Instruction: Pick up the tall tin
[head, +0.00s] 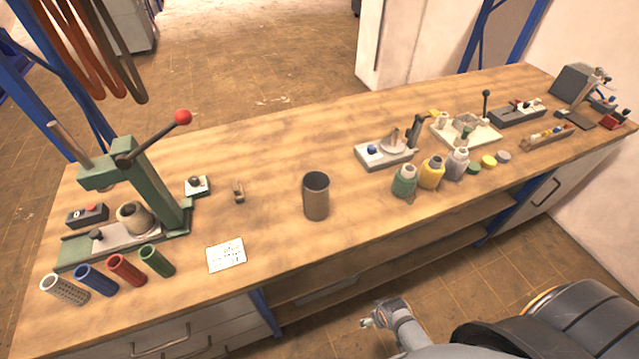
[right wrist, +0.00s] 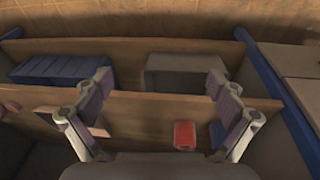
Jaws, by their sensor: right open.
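The tall tin (head: 316,198) is a dark grey-brown open-topped cylinder. It stands upright near the middle of the wooden workbench (head: 290,235) in the head view. It is not seen in the right wrist view. My right gripper (head: 368,322) shows at the bottom of the head view, in front of the bench and well apart from the tin. In the right wrist view my right gripper (right wrist: 160,82) is open, with nothing between its fingers, facing the shelves under the bench. My left gripper is not in view.
A white card (head: 226,255) lies left of the tin. Several bottles (head: 432,173) stand to the right. In the right wrist view, a red object (right wrist: 185,135) lies on a shelf.

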